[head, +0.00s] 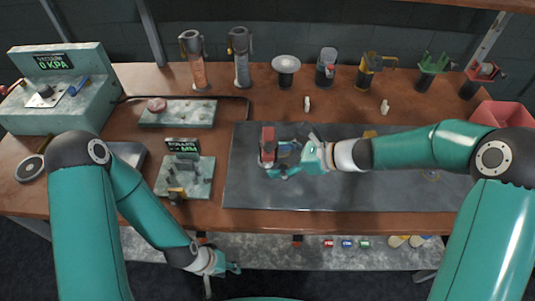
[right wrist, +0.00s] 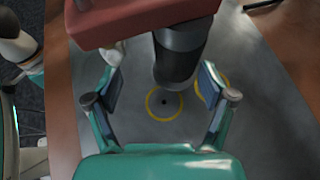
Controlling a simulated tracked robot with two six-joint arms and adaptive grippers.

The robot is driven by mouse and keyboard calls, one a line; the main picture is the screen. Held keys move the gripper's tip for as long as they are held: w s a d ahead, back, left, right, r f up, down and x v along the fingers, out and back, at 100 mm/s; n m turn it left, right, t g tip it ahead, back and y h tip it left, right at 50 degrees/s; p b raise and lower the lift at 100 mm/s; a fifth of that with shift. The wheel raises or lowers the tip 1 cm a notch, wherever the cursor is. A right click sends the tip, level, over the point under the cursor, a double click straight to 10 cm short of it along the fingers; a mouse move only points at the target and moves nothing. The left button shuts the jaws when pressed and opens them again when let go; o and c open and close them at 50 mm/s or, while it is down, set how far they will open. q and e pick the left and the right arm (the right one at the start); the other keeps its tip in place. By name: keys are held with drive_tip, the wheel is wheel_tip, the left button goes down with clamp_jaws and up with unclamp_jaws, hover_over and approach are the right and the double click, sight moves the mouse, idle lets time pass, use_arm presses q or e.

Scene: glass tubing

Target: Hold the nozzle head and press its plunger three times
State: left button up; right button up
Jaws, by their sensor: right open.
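A part with a red block on top and a dark cylinder below, likely the nozzle head (head: 267,141), is over the grey mat. In the right wrist view the nozzle head (right wrist: 178,48) fills the top middle, and I cannot tell which piece is its plunger. My right gripper (head: 285,160) is open beside it. In the right wrist view the right gripper (right wrist: 160,100) has its fingers spread, with the dark cylinder ahead between them. No contact shows. My left gripper (head: 222,264) is low, in front of the bench edge, away from the part; its opening is unclear.
The grey mat (head: 250,190) has yellow ring marks (right wrist: 149,112). Left of it stand a display gauge (head: 185,172) and a vacuum box (head: 60,100). Several coloured tools and a red bin (head: 505,114) are at the back right. The mat's front strip is clear.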

drive_tip(key=shift+b+x, duration=0.5)
drive_tip(key=shift+x, duration=0.75)
